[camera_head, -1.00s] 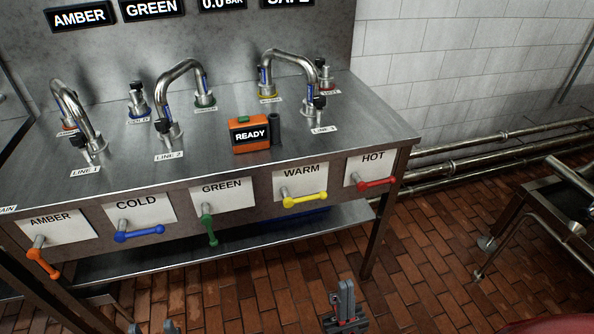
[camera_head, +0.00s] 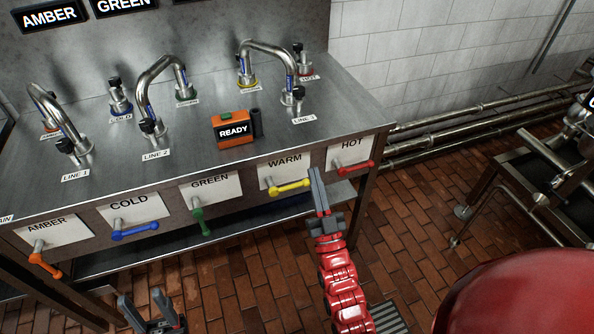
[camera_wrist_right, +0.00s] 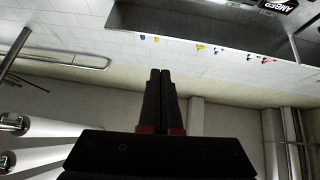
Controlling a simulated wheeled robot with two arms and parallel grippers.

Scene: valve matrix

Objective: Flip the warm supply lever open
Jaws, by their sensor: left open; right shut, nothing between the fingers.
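The warm supply lever (camera_head: 289,187) is a yellow handle on the bench's front panel, under the WARM label (camera_head: 284,162). It lies roughly horizontal, its free end pointing right. My right gripper (camera_head: 316,176) is shut and empty, raised just right of the yellow lever's free end in the head view. I cannot tell whether it touches the lever. The right wrist view shows its closed fingers (camera_wrist_right: 161,85) with nothing between them. My left gripper (camera_head: 142,306) is open and empty, low at the bottom left, in front of the bench.
Neighbouring levers are the red HOT one (camera_head: 357,168), green (camera_head: 198,222), blue COLD (camera_head: 135,231) and orange AMBER (camera_head: 45,265). An orange READY box (camera_head: 233,130) stands on the steel bench top (camera_head: 200,165). Pipes run along the wall at right.

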